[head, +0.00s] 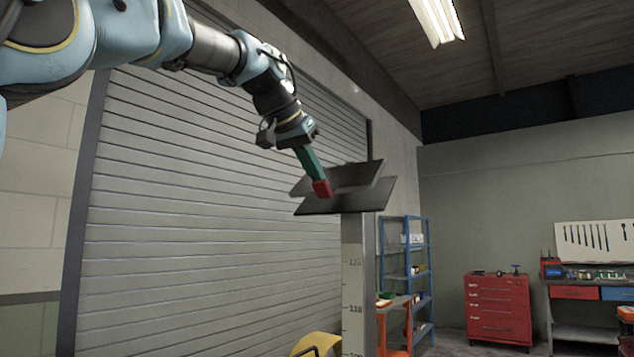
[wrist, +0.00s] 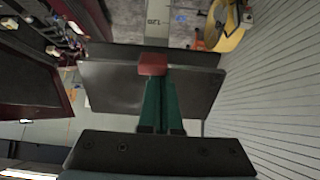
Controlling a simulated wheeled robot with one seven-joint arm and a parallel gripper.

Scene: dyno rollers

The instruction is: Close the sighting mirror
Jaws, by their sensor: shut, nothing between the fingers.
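The sighting mirror (head: 362,202) is a pair of dark flat plates, one above the other with a gap between them, on top of a tall pale post (head: 352,285) with scale marks. My gripper (head: 321,188) has green fingers with red tips and is shut and empty. It reaches down from the upper left, and its tips overlap the left part of the plates in the head view. In the wrist view the red tips (wrist: 153,64) lie over the upper edge of the nearer plate (wrist: 107,88). I cannot tell whether they touch it. The fingers hide part of this plate.
A grey roller shutter (head: 210,210) fills the wall behind my arm. A yellow object (head: 316,344) stands low near the post. A blue shelf (head: 405,265), a red drawer cabinet (head: 499,310) and a workbench stand farther back. The air right of the mirror is clear.

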